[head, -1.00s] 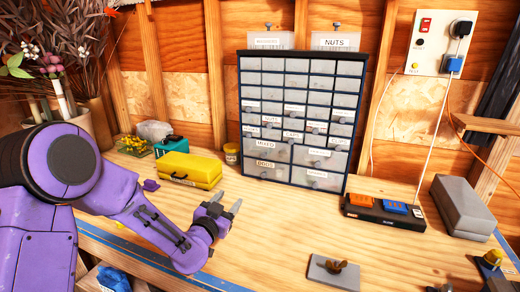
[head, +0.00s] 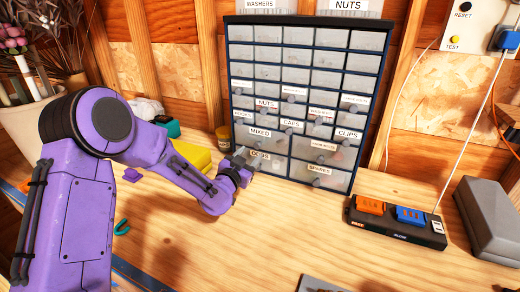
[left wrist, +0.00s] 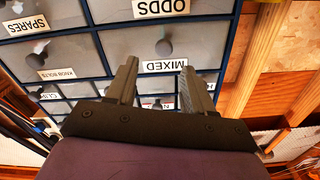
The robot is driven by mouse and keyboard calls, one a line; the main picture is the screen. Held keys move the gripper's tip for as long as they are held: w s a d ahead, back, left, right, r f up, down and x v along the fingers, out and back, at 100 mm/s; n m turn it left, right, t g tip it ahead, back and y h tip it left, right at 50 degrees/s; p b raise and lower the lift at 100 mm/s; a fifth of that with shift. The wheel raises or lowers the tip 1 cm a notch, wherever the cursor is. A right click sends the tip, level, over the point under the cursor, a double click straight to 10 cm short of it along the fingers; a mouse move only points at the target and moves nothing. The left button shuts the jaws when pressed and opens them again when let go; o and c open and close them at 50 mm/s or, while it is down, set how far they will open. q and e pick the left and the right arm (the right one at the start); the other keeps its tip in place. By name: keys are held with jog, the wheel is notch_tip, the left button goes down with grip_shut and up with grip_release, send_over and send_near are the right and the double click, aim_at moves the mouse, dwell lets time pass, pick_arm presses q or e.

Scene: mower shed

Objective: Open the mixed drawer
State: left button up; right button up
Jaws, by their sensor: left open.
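The mixed drawer (head: 275,144) is a wide grey drawer low on the left of the dark blue cabinet (head: 227,75), and it looks shut. In the left wrist view, upside down, the mixed drawer (left wrist: 204,50) shows its "MIXED" label (left wrist: 165,66) and a round grey knob (left wrist: 163,47). My left gripper (head: 247,163) is in front of the lower left drawers, partly covering the odds drawer (head: 276,165). In the left wrist view my left gripper (left wrist: 159,78) is open and empty, its fingers either side of the label, the knob just beyond the tips. My right gripper is not in view.
A yellow case (head: 192,155) lies behind my left arm, with a jar (head: 223,138) beside the cabinet. A black box with orange and blue switches (head: 400,226) and a grey block (head: 490,215) stand to the right.

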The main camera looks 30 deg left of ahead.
aim_at(257, 147)
pick_arm(q)
jog(key=w, duration=0.1)
jog(key=w+a, duration=0.1)
jog(key=w, duration=0.2)
jog(key=shift+w+a+f, duration=0.2)
jog(key=shift+w+f, duration=0.1)
jog(key=shift+w, duration=0.1)
jog(key=shift+w+d, duration=0.1)
jog(key=shift+w, duration=0.2)
jog(key=shift+d+r, duration=0.15)
jog(key=shift+d, duration=0.05)
jog(key=shift+a, duration=0.1)
grip_shut()
